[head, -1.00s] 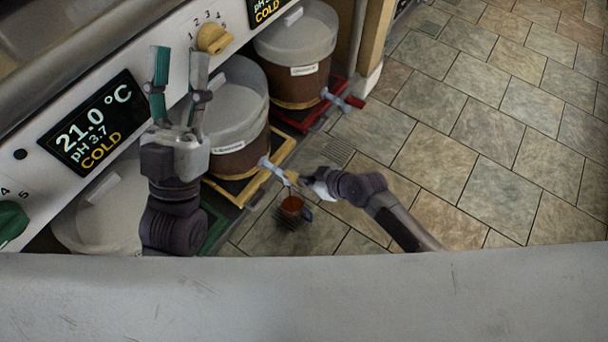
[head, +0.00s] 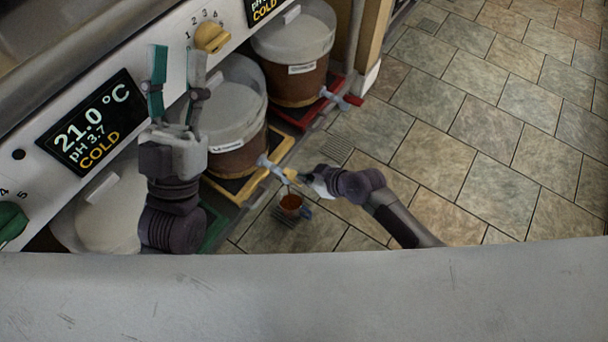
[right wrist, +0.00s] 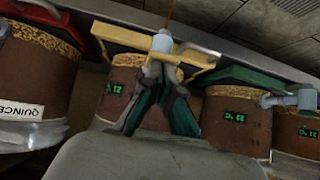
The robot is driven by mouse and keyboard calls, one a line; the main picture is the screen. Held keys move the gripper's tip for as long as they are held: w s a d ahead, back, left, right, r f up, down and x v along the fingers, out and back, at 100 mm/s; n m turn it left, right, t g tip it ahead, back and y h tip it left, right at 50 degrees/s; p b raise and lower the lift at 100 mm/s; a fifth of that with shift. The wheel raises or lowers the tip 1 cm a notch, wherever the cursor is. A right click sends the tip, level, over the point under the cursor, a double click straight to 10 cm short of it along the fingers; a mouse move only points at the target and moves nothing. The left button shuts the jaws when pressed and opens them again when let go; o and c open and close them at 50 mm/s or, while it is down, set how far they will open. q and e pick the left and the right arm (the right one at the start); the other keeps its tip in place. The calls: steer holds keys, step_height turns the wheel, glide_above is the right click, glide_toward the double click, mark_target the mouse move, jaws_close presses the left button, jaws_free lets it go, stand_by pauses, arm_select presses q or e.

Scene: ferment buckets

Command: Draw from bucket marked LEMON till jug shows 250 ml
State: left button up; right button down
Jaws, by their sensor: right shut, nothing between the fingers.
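The middle bucket (head: 237,165) stands in a yellow frame, and its white label is too blurred to read. Its pale tap (head: 266,165) has a yellow handle and points out over the floor. The jug (head: 291,204) is on the floor below the tap with orange-brown liquid in it; its marks are too small to read. In the right wrist view a thin orange stream (right wrist: 170,10) runs from the tap (right wrist: 162,43). My right gripper (head: 308,181) is shut and empty, close beside the tap. My left gripper (head: 177,75) is raised and open, fingers apart, empty.
A bucket in a red frame (head: 296,72) stands beyond; the wrist view shows its QUINCE label (right wrist: 22,109). Another bucket lid (head: 115,205) is at the near left by a green frame. A panel display (head: 90,122) reads 21.0 °C, pH 3.7, COLD. The tiled floor at right is clear.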

arm_select(q)
steer(key=shift+w+d+f+g+y+p, duration=0.1)
steer(key=shift+w+f+g+y+p, duration=0.15)
steer(key=shift+w+f+g, duration=0.55)
steer(key=shift+w+a+f+g+y+p, duration=0.1)
steer(key=shift+w+f+g+y+p, duration=0.15)
steer(key=shift+w+f+g, duration=0.5)
steer(key=shift+w+d+f+g+y+p, duration=0.15)
steer(key=shift+w+f+g+y, duration=0.3)
steer(key=shift+f, duration=0.6)
steer(key=shift+s+r, duration=0.1)
steer(key=shift+r, duration=0.15)
arm_select(e)
steer(key=v, duration=0.9)
steer(key=shift+w+a+r, duration=0.15)
steer(key=shift+a+r, duration=0.15)
steer(key=shift+r, duration=0.15)
